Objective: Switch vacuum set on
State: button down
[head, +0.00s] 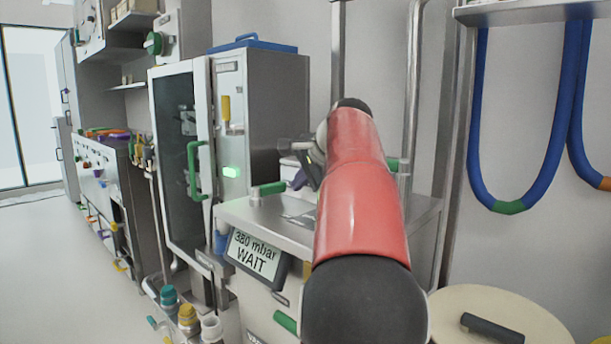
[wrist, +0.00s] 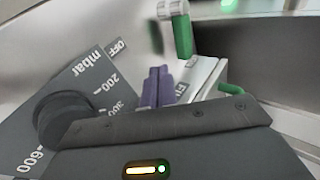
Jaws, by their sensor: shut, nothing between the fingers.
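The vacuum set is the steel-topped unit (head: 262,222) in the head view. Its tilted display (head: 255,254) reads "380 mbar WAIT". In the wrist view, a dark dial plate (wrist: 88,72) at left carries "mbar", "OFF", "200" and further marks. A dark round knob (wrist: 62,112) sits on it; its pointing direction is unclear. My gripper (wrist: 155,76) shows as two purple prongs pressed together, shut and empty, to the right of the dial plate. A pale box with partly hidden lettering (wrist: 203,76) lies just behind them. In the head view my red arm hides much of the unit's top.
Green handles stand on the unit's top (head: 268,188) and near my fingers (wrist: 183,36). A glass-doored cabinet (head: 176,130) stands behind left. Bottles (head: 188,314) stand low at left. A round cream lid (head: 500,312) is at lower right. The floor at far left is clear.

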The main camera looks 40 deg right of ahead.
aim_at(279, 185)
jog(key=x, duration=0.4)
jog(key=shift+w+d, duration=0.15)
jog(key=shift+w, duration=1.1)
jog(key=shift+w+p, duration=0.4)
jog(key=shift+w, duration=0.35)
jog(key=shift+w+d+r+p, duration=0.3)
jog(key=shift+w+p, duration=0.4)
jog(key=shift+p, duration=0.5)
jog(key=shift+w+d+f, duration=0.1)
jog(key=shift+w+d, duration=0.05)
